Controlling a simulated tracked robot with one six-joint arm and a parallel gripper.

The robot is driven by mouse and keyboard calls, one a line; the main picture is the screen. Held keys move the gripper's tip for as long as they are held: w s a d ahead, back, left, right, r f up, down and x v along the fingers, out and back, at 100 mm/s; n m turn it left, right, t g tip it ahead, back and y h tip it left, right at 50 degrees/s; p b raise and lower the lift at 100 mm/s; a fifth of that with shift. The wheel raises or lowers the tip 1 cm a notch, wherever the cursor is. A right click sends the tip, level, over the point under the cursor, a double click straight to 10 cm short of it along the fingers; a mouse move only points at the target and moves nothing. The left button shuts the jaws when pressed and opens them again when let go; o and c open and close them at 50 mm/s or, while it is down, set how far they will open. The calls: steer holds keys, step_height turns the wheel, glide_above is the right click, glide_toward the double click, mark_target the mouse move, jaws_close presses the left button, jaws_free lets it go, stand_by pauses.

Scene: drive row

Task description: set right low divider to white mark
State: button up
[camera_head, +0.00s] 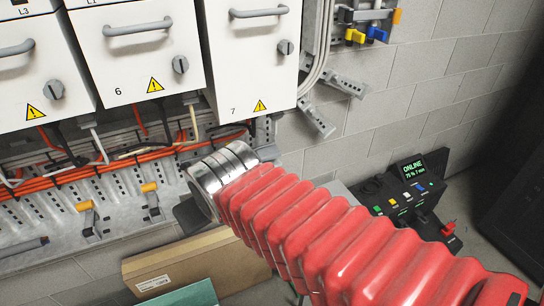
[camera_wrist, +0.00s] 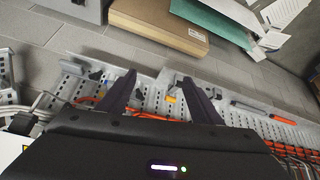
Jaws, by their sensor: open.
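Two small grey dividers with orange tops stand on the perforated metal tray in the head view, the right low divider (camera_head: 152,203) and another to its left (camera_head: 87,215). I cannot make out a white mark. My gripper (camera_wrist: 158,80) is open in the wrist view, its two dark fingers apart and pointing at the perforated tray (camera_wrist: 145,103). A small orange piece (camera_wrist: 170,99) shows between the fingers; I cannot tell which divider it belongs to. Nothing is visibly held. In the head view my red sleeved arm and metal cuff hide most of the gripper.
White drive cabinets (camera_head: 140,48) hang above the tray, with orange cables (camera_head: 90,172) running along it. A cardboard box (camera_head: 195,262) and teal item (camera_head: 187,296) lie below. A black console (camera_head: 405,195) stands at right. Bare block wall (camera_head: 430,85) is behind.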

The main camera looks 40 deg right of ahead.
steer(key=o, duration=0.6)
steer(key=w+d+f, duration=0.1)
steer(key=w+d, duration=0.2)
steer(key=w+d+f+t+h, duration=0.1)
steer(key=w+d, duration=0.2)
steer(key=d, duration=0.1)
steer(key=w+d+f+h, duration=0.1)
steer(key=w+d, duration=0.2)
steer(key=shift+w+d+f+m+t, duration=0.2)
steer(key=shift+d+m+t, duration=0.1)
steer(key=shift+m+t, duration=0.1)
steer(key=m+t+h, duration=0.2)
steer(key=t, duration=0.7)
glide_toward(272, 158)
steer(key=s, duration=0.3)
steer(key=shift+w+a, duration=0.2)
steer(key=shift+a, duration=0.25)
steer(key=x, duration=1.4)
steer(key=shift+c, duration=0.3)
